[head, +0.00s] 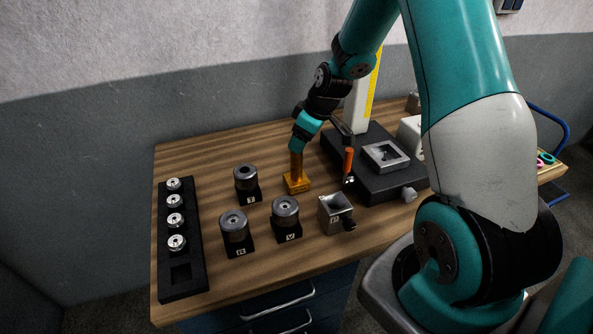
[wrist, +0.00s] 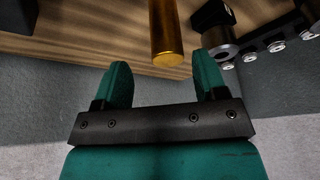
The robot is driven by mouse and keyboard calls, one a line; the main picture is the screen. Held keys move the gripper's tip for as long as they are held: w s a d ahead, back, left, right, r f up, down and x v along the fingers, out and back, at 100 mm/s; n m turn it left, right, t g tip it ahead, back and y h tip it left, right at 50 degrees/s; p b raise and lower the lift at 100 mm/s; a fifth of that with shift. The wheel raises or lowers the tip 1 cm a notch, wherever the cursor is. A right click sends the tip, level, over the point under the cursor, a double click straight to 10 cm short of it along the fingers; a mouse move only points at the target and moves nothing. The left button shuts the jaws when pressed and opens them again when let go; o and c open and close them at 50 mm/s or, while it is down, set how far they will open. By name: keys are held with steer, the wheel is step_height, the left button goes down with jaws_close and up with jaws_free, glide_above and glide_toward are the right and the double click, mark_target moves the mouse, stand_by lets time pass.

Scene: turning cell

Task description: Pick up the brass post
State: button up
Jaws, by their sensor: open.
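The brass post (head: 296,166) stands upright in a yellow, labelled square base (head: 297,184) near the middle of the wooden bench. My teal gripper (head: 299,147) is at its top, coming down from above at a tilt. In the wrist view the round end of the post (wrist: 167,40) shows between the tips of my two open fingers (wrist: 163,70), with gaps on both sides. Nothing is held. In the head view my fingers overlap the post's top, so I cannot tell how deep it sits between them.
Steel cylinders in black holders (head: 234,228) stand left and in front of the post. A black rack (head: 182,282) with several silver-topped pieces is at far left. A metal box (head: 336,213) and a black plate (head: 377,188) with an orange-handled part (head: 348,160) lie right.

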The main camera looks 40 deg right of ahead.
mark_target(296, 167)
steer(key=shift+w+a+f+p, duration=0.1)
steer(key=shift+a+f+p, duration=0.2)
steer(key=shift+f+p, duration=0.2)
steer(key=shift+p+x, duration=0.85)
steer(key=shift+x, duration=1.35)
steer(key=shift+a, duration=0.15)
jaws_close()
steer(key=shift+r, duration=0.1)
